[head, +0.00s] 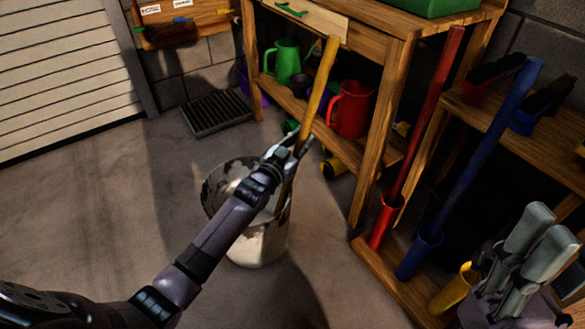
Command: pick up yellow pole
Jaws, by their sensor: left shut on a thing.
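The yellow pole (320,85) leans with its top up toward the wooden workbench. Its lower part goes down into a worn white bucket (258,245) on the floor; the lower end is hidden. My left gripper (290,150) is shut on the pole just above the bucket rim. My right gripper (532,243) is at the lower right, its grey fingers apart with nothing seen between them.
A red pole (432,110) and a blue pole (485,155) stand in matching holders at the right. A yellow holder (452,291) is near my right gripper. A wooden workbench (376,130) holds a green can (286,60) and red can (350,108). Left floor is clear.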

